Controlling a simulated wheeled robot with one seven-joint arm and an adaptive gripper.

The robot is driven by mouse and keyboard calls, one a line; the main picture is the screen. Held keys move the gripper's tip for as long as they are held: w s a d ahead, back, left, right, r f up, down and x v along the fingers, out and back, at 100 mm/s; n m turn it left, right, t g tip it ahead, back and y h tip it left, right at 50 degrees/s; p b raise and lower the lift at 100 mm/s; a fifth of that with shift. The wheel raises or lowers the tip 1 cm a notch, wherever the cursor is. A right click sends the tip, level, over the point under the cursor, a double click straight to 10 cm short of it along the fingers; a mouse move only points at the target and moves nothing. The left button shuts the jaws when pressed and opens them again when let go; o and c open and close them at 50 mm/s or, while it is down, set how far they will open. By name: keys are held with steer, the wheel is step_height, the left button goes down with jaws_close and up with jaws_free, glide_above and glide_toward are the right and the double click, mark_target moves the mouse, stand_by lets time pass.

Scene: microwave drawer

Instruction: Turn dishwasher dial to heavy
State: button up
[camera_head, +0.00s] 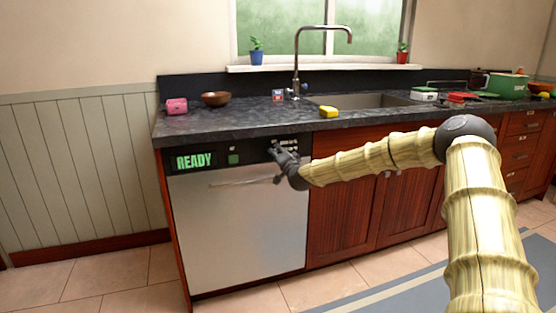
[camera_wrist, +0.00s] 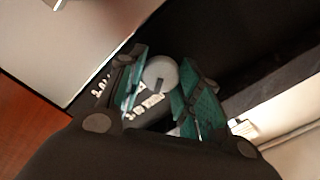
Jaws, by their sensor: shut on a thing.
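The dishwasher (camera_head: 240,225) has a steel door and a black control panel (camera_head: 255,157) under the counter. Its display (camera_head: 195,161) reads READY in green. My gripper (camera_head: 276,151) is at the panel's right end. In the wrist view, its teal-padded fingers (camera_wrist: 166,92) are shut on a round light grey dial (camera_wrist: 160,72), one on each side. A short dark line shows on the dial's face. White lettering (camera_wrist: 152,101) lies beside the dial, too blurred to read, so I cannot tell the setting. The gripper hides the dial in the head view.
The door's bar handle (camera_head: 240,181) runs just below the panel. The dark countertop (camera_head: 240,119) overhangs it and carries a yellow sponge (camera_head: 328,112) and a wooden bowl (camera_head: 215,99). Wooden cabinets (camera_head: 345,205) stand to the right. The floor in front is clear.

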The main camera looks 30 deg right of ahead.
steer(key=m+b, duration=0.1)
steer(key=m, duration=0.1)
steer(key=m+b, duration=0.1)
steer(key=shift+d+f+m+b, duration=0.25)
steer(key=shift+f+m+b, duration=0.05)
steer(key=shift+m+b, duration=0.1)
steer(key=m+b, duration=0.4)
steer(key=shift+f+m, duration=0.15)
steer(key=shift+m, duration=0.15)
steer(key=m+b, duration=0.3)
steer(key=m, duration=0.1)
steer(key=shift+b, duration=0.4)
steer(key=shift+m+b, duration=1.2)
steer(key=shift+m, duration=0.4)
